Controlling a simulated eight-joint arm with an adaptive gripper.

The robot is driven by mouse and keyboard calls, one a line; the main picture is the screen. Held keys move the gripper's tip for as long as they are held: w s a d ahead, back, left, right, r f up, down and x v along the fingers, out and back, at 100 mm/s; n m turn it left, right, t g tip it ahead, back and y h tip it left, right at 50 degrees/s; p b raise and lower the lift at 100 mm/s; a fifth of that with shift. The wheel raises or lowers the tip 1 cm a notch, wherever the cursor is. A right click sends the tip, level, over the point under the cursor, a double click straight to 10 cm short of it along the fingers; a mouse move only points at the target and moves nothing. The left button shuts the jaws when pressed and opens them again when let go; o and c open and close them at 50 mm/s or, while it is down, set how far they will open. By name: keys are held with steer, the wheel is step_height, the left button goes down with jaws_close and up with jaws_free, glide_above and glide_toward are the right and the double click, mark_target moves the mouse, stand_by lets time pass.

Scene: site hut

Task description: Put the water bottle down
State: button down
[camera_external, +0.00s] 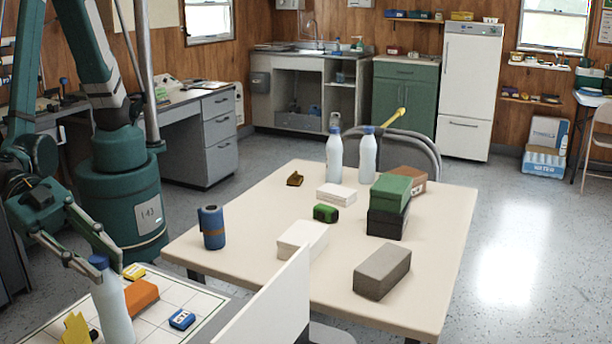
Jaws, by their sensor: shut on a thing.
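A white water bottle with a blue cap (113,312) stands nearly upright at the lower left, in front of a pale gridded surface (205,297). My gripper (104,268) is shut on it near the cap, one finger on each side. The bottle's base is at or below the picture's bottom edge, so I cannot tell whether it touches anything. Two similar bottles, one left (334,158) and one right (367,158), stand at the back of the beige table (440,225).
An orange block (141,297), a blue item (182,319) and yellow items (76,330) lie close to the held bottle. A white panel (268,305) rises to the right. The beige table holds a blue cylinder (211,228), several boxes and a grey block (382,272).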

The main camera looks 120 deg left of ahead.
steer(key=c, duration=2.1)
jaws_free()
steer(key=shift+f, duration=0.1)
steer(key=shift+r, duration=0.2)
steer(key=p+v, duration=0.2)
steer(key=v, duration=1)
steer(key=shift+f, duration=0.1)
